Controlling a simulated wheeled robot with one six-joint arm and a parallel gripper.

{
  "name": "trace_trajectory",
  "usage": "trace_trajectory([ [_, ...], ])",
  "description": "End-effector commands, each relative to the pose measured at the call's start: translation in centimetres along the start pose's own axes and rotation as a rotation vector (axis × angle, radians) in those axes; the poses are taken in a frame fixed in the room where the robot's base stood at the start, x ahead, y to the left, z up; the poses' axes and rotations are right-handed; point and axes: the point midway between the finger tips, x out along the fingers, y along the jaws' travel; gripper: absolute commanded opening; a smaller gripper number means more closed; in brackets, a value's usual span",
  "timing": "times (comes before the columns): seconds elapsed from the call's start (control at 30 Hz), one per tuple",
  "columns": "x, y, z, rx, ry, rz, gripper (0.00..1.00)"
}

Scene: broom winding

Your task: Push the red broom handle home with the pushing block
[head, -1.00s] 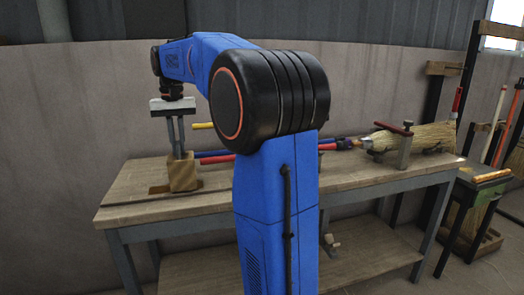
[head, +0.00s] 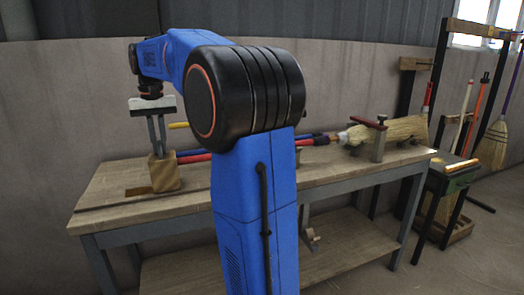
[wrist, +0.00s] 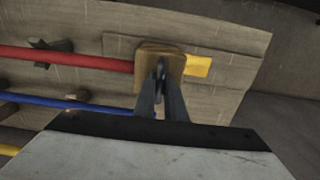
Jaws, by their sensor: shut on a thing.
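The wooden pushing block (head: 164,173) stands low over the left part of the bench. My gripper (head: 158,148) points down and is shut on the block's top. In the wrist view my gripper's fingers (wrist: 161,85) meet the block (wrist: 146,72). The red broom handle (wrist: 70,57) runs in from the left, and its end meets the block's left face in that view. In the head view the red handle (head: 195,158) reaches the block's right side, and my arm hides its middle. The straw broom head (head: 405,129) lies at the right, where the handle runs in.
A blue handle (wrist: 60,101) lies beside the red one. A yellow handle (head: 179,125) shows behind. A yellow patch (wrist: 198,66) lies just right of the block in the wrist view. A clamp (head: 378,138) stands by the broom head. The bench's left end (head: 105,190) is mostly clear.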

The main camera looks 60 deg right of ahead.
Motion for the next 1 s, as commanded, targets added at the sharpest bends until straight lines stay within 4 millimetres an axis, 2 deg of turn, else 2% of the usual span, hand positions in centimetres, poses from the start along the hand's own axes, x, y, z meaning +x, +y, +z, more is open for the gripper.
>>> trace_trajectory([
  [1.0,0.0,2.5,0.0,0.001,0.0,0.001,0.0],
])
